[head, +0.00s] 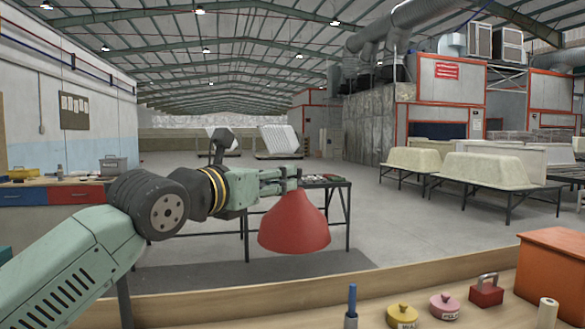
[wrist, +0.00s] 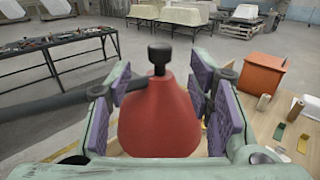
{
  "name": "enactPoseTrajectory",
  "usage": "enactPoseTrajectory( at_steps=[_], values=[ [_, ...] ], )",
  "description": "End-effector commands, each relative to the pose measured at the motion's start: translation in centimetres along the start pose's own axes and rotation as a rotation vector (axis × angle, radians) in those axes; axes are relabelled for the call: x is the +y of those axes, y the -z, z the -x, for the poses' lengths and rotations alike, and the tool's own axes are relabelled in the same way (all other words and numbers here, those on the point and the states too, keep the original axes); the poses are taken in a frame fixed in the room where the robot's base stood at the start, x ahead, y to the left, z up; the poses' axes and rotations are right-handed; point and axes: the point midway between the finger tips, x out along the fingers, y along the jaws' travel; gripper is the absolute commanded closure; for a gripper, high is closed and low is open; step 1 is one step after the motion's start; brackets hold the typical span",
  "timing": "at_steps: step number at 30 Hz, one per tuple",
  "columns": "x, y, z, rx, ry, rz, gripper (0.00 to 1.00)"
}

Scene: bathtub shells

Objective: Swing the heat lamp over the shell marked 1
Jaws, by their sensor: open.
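The heat lamp shade (head: 294,228) is a red cone hanging just below and beyond my gripper (head: 296,178) in the head view. In the wrist view the red shade (wrist: 160,120) with a black knob on top sits between the purple pads of my gripper (wrist: 162,85). The jaws are open, with visible gaps to the shade at the pads. A dark bar (wrist: 45,107) runs left from beside the shade. Cream bathtub shells (head: 490,170) stand on low frames at the right. No number 1 is readable on any shell.
A dark metal table (head: 340,184) with small tools stands behind the lamp. Open grey floor lies between table and shells.

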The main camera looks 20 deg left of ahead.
Motion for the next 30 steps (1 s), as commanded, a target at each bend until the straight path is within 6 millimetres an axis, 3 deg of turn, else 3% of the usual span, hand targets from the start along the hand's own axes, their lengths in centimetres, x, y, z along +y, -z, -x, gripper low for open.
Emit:
enactPoseTrajectory(
  at_steps=[6, 12, 25, 30],
  values=[
    [-0.1, -0.4, -4.4, 0.001, 0.003, 0.000, 0.53],
    [-0.1, -0.3, -7.3, 0.000, 0.002, 0.000, 0.53],
    [0.0, 0.0, -8.3, -0.001, 0.000, 0.000, 0.53],
    [0.0, 0.0, -8.3, -0.001, 0.000, 0.000, 0.63]
  ],
)
